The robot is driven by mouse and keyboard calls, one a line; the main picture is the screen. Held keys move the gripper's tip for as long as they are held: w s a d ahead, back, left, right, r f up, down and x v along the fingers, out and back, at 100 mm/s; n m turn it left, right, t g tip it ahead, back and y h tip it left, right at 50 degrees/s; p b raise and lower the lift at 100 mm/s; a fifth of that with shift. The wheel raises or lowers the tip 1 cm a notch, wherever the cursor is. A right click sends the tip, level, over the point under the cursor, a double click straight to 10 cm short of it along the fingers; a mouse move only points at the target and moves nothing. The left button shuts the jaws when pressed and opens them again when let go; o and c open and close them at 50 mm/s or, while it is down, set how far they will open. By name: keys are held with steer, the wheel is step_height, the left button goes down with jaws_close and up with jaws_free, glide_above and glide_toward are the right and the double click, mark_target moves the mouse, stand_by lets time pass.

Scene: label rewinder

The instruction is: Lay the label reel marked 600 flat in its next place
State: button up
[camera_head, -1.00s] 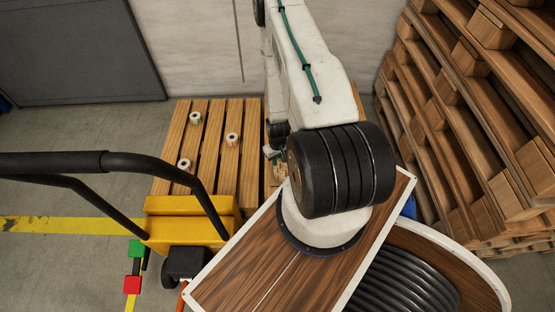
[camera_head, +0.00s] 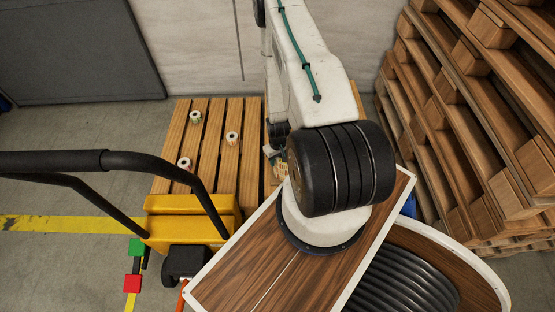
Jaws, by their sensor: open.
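Three small white label reels lie apart on the slatted wooden pallet: one at the back (camera_head: 195,117), one to the right (camera_head: 232,138) and one at the front left (camera_head: 184,163). Their printed marks are too small to read, so I cannot tell which is 600. My gripper (camera_head: 271,152) shows only in part at the pallet's right side, mostly hidden by my arm. It is open. A small tan thing (camera_head: 281,171) shows just below it, too small and covered to name. I cannot tell whether the gripper touches it.
The wooden pallet (camera_head: 211,185) has bare slats between the reels. A yellow truck (camera_head: 190,230) with black handlebars (camera_head: 50,162) stands at its front. Stacked pallets (camera_head: 480,110) rise at the right. A wall (camera_head: 200,50) closes off the back.

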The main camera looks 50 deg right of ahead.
steer(key=w+a+r, duration=0.1)
steer(key=w+r, duration=0.2)
steer(key=r, duration=1.1)
steer(key=w+a+r, duration=0.2)
steer(key=w+r, duration=0.1)
steer(key=r, duration=1.1)
steer(key=a+r+n, duration=0.1)
steer(key=a+r, duration=0.3)
steer(key=r, duration=0.4)
steer(key=a+r+n, duration=0.1)
steer(key=a+r, duration=0.3)
steer(key=r, duration=0.5)
steer(key=s+a+r+t, duration=0.1)
steer(key=s+a+r, duration=0.25)
steer(key=r, duration=0.25)
steer(key=s+a+r, duration=0.2)
steer(key=a+r, duration=0.3)
steer(key=r, duration=0.2)
steer(key=s+a+r, duration=0.3)
steer(key=s+r, duration=0.1)
steer(key=s, duration=0.3)
steer(key=s+a+r+n, duration=0.1)
steer(key=s+a+r, duration=0.2)
steer(key=s, duration=0.4)
steer(key=shift+s+a+r+n, duration=0.15)
steer(key=shift+s+r+n, duration=0.15)
steer(key=shift+r, duration=0.1)
